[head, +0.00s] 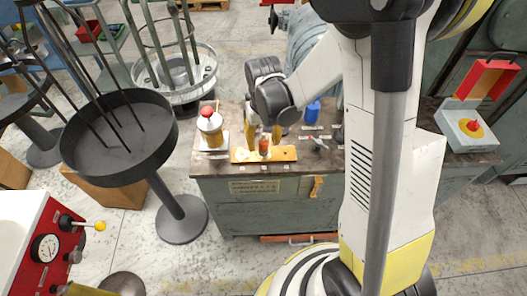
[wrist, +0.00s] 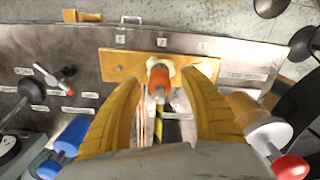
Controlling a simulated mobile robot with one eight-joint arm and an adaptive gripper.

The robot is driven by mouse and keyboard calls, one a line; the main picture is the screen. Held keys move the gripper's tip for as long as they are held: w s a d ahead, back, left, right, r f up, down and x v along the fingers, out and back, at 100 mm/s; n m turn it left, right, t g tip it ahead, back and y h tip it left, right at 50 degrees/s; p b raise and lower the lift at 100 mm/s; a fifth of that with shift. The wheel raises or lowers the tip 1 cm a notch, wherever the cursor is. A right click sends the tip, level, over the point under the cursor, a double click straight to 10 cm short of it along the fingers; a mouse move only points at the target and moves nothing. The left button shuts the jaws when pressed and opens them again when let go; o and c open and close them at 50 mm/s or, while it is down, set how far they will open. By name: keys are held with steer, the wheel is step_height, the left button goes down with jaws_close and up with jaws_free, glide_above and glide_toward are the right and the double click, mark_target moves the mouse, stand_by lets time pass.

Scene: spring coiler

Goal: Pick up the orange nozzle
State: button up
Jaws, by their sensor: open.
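The orange nozzle (head: 265,145) is at the orange-yellow board (head: 285,154) on the grey bench. In the wrist view, the nozzle (wrist: 158,79) has an orange body and a paler round end, with the board (wrist: 118,66) behind it. My gripper (head: 263,134) is over the board, pointing down. In the wrist view, my gripper (wrist: 160,82) is open, with one yellow finger on each side of the nozzle. Gaps show between nozzle and fingers. The nozzle's lower part is partly hidden by the fingers in the head view.
A dark round stand (head: 118,140) is left of the bench. A red-lidded box (head: 466,128) sits at far right.

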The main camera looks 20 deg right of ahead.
mark_target(264, 141)
steer(key=shift+f, duration=0.7)
steer(key=shift+r, duration=0.1)
jaws_close()
steer(key=shift+r, duration=0.15)
step_height(264, 141, up, 4)
steer(key=shift+s+r+p, duration=0.1)
steer(key=shift+r+p, duration=0.15)
steer(key=shift+p, duration=1)
steer(key=s+d+r+p, duration=0.3)
steer(key=s+d+r, duration=0.3)
steer(key=s, duration=0.3)
steer(key=shift+s+d, duration=0.15)
steer(key=shift+d, duration=0.2)
steer(key=shift+r, duration=0.1)
